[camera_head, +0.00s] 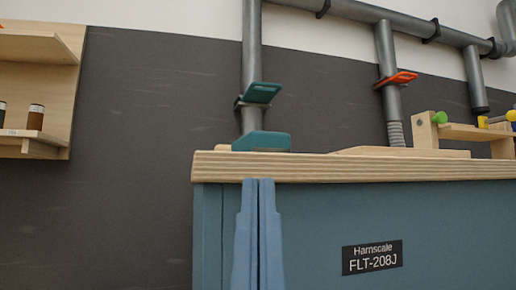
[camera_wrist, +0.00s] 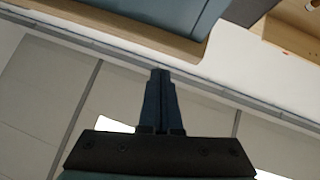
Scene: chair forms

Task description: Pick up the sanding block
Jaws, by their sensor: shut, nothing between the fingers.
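A teal block with a rounded top, which looks like the sanding block (camera_head: 262,141), rests on the wooden bench top (camera_head: 330,168) near its left end. A pale wooden piece shows at its left side. My gripper (camera_head: 258,182) points upward in the head view, with its fingers together and nothing between them. Its tips appear just below the block, against the bench top's front edge; the depth gap is hard to judge. In the wrist view my gripper (camera_wrist: 160,72) is also shut, and I cannot make out the block there.
The blue cabinet (camera_head: 320,225) under the top bears a label (camera_head: 372,257). Grey pipes (camera_head: 252,50) rise behind, with a teal gate handle (camera_head: 262,92) and an orange one (camera_head: 402,78). A wooden rack (camera_head: 460,131) stands right. A wall shelf (camera_head: 35,85) holds small jars at left.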

